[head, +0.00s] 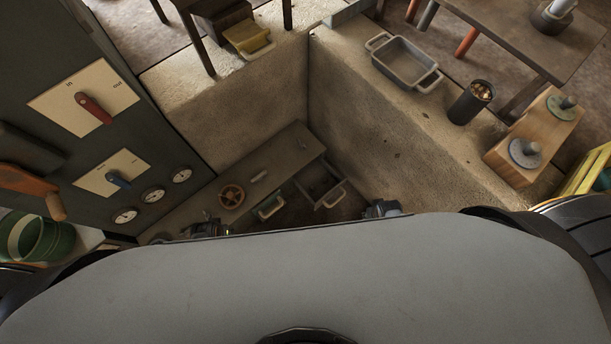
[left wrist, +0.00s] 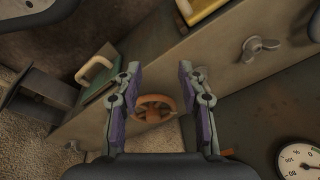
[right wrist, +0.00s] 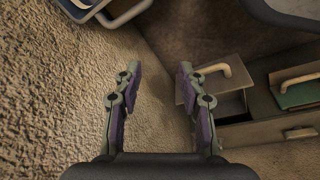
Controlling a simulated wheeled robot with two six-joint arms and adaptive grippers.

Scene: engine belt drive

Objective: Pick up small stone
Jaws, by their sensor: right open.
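I cannot make out a small stone with certainty in any view. A low grey-brown bench (head: 205,207) in the head view has an open drawer (head: 333,197) with a pale handle, its inside too dark to read. The drawer also shows in the right wrist view (right wrist: 232,106), right of my right gripper (right wrist: 160,68), which is open and empty. A second drawer (head: 270,206) with a greenish inside is beside it. My left gripper (left wrist: 159,67) is open and empty, with a brown handwheel (left wrist: 155,108) in view between its fingers.
A grey control cabinet (head: 60,100) with a red lever (head: 93,107), a blue lever (head: 119,179) and several gauges stands at left. On the stone ledge (head: 370,130) are a grey tray (head: 403,63), a dark cup (head: 471,101) and a wooden block (head: 540,135) with round knobs.

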